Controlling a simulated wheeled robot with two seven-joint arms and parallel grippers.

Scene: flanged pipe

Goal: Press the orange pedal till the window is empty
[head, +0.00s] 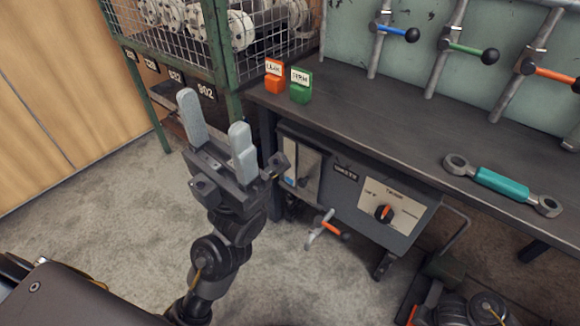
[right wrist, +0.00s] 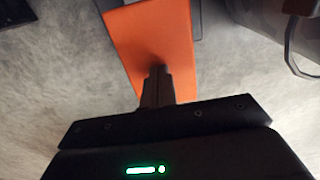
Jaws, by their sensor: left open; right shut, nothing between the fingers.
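The orange pedal (right wrist: 150,35) fills the top middle of the right wrist view. In the head view an orange edge, perhaps the same pedal, shows at the bottom beside my right arm. My right gripper (right wrist: 157,72) is shut and empty, its fingertips over the pedal's face with a dark shadow at the tips; I cannot tell if they touch. A pale panel with a narrow window (head: 300,168) sits on the left of the grey box under the bench; its level is too small to read. My left gripper (head: 213,112) is open and empty, raised left of the box.
The grey box carries a dial (head: 384,213) with an orange pointer. A small orange-handled lever (head: 325,228) sticks out below it. On the bench (head: 400,145) are an orange tag block (head: 274,77), a green one (head: 301,86) and a teal link (head: 502,181). A wire cage stands behind.

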